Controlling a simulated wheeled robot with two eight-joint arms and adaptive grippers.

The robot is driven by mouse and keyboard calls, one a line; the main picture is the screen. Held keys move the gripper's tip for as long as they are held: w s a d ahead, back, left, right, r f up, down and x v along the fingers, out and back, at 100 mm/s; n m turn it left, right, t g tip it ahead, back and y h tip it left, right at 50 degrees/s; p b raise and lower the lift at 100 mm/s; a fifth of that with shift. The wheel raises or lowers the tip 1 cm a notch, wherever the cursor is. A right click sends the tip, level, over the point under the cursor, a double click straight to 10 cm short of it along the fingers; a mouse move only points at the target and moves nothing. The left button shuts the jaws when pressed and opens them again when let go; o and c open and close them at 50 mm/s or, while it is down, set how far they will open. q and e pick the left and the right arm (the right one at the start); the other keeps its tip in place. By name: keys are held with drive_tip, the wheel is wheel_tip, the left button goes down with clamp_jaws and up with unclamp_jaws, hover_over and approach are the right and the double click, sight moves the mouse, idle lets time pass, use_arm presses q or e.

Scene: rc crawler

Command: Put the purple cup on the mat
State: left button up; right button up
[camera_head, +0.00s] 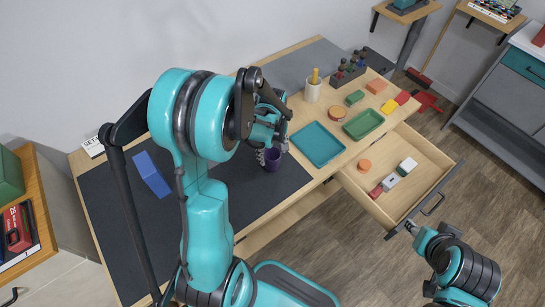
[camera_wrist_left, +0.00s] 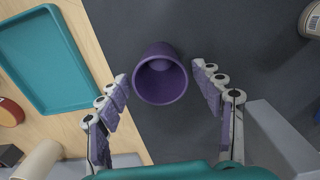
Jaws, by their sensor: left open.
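The purple cup (camera_head: 272,160) appears to stand on the dark mat (camera_head: 112,205), near its right end. In the left wrist view the cup (camera_wrist_left: 160,75) shows its round opening, with the dark surface around it. My left gripper (camera_head: 268,150) is open at the cup. In the left wrist view its two fingertips (camera_wrist_left: 160,73) are on either side of the cup, with a small gap on each side. My arm hides part of the mat and cup in the head view. My right gripper (camera_head: 413,229) is at the lower right, away from the cup, too small to read.
A teal tray (camera_head: 318,145) lies just right of the cup, and a green tray (camera_head: 363,124) is beyond it. A blue object (camera_head: 151,174) lies on the mat's left part. An open drawer (camera_head: 436,167) with small items juts from the table front. A beige holder (camera_head: 313,91) stands behind.

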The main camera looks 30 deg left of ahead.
use_arm(q)
wheel_tip(320, 180, up, 7)
drive_tip(key=p, duration=0.2)
drive_tip(key=s+d+r+m+t, duration=0.7)
drive_tip(key=s+d+r+m, duration=0.3)
drive_tip(key=m, duration=0.3)
drive_tip(key=shift+s+d+r+m, duration=0.3)
drive_tip(key=shift+d+r, duration=0.15)
drive_tip(key=shift+r, duration=0.15)
use_arm(e)
wheel_tip(320, 180, up, 2)
drive_tip(key=shift+r, duration=0.15)
